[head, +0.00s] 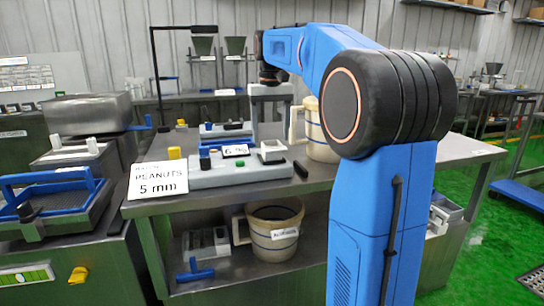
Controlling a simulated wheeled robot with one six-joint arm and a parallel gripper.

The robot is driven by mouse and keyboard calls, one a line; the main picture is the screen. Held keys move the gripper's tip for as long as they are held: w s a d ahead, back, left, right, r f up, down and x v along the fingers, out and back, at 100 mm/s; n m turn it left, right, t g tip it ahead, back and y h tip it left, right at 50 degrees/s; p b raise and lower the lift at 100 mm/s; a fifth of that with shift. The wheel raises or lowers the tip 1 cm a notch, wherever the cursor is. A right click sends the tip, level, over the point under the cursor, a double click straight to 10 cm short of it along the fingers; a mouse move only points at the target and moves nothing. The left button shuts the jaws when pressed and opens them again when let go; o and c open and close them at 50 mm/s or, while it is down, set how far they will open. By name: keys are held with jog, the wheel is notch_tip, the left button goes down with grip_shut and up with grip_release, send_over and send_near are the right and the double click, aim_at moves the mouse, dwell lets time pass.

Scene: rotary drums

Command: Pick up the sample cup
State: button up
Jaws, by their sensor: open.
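A small pale square cup (272,152), which looks like the sample cup, stands at the right end of a low grey device (225,177) on the metal bench. My gripper (271,138) points down at the end of my blue arm. Its two grey fingers are spread wide and nothing shows between them. The fingertips appear just above or behind the cup, one toward each side. I cannot tell whether they touch it or how far apart in depth they are.
A beige handled bucket (320,136) stands close right of the cup. A dark bar (301,169) lies nearby. Another bucket (275,239) sits on the lower shelf. My arm hides part of the bench's right side.

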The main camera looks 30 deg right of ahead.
jog(key=f, duration=0.4)
jog(key=shift+d+f, duration=0.3)
jog(key=shift+f, duration=0.1)
jog(key=shift+c, duration=0.3)
jog(key=c, duration=1.3)
jog(key=shift+r, duration=0.15)
